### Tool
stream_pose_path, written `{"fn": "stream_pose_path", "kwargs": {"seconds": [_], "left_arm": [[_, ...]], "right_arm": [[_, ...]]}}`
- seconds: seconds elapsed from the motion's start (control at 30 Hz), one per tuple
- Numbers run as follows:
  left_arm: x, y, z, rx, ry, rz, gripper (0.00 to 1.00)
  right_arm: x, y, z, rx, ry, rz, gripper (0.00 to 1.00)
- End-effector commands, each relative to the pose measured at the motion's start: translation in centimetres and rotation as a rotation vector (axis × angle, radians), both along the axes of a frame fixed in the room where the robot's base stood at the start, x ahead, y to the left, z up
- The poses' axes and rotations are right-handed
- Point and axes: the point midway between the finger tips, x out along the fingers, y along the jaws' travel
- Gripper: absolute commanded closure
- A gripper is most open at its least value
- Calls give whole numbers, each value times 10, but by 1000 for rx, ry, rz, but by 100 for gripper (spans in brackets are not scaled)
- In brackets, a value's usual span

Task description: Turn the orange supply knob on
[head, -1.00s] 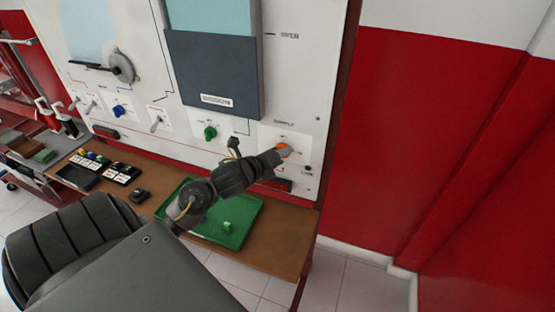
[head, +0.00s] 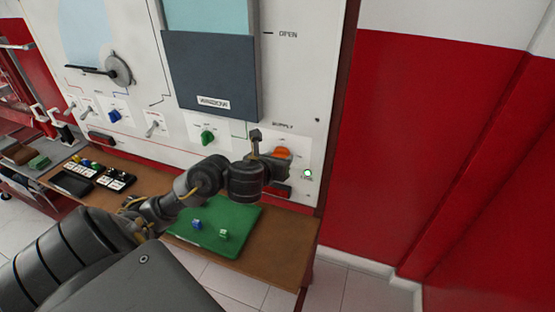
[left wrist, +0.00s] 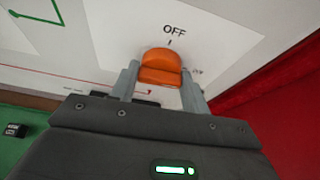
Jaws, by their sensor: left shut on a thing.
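The orange supply knob (head: 282,153) is on the lower right of the white panel, under the SUPPLY label. In the left wrist view the knob (left wrist: 161,66) sits between the two grey fingers, below the word OFF. I cannot tell exactly which mark it points to. My left gripper (head: 280,165) is shut on the knob; its fingers (left wrist: 160,85) are on either side of it. A small round lamp (head: 308,173) to the right of the knob glows green. My right gripper is not in view.
A green knob (head: 207,137), a blue knob (head: 114,116) and toggle switches share the panel. A green tray (head: 240,240) with small cubes lies on the wooden ledge (head: 285,250) below. A red wall (head: 430,130) stands to the right.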

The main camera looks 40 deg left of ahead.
Motion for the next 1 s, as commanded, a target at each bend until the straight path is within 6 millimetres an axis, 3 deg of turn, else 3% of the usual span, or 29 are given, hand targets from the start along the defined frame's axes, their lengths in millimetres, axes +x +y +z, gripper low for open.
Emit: {"fn": "stream_pose_path", "kwargs": {"seconds": [0.77,0.8,0.93,1.0], "left_arm": [[0,0,-1,66,24,0,76],[0,0,-1,66,24,0,50],[0,0,0,65,24,0,33],[0,0,0,65,24,0,32]], "right_arm": [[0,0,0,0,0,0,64],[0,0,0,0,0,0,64],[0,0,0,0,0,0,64],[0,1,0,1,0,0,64]]}}
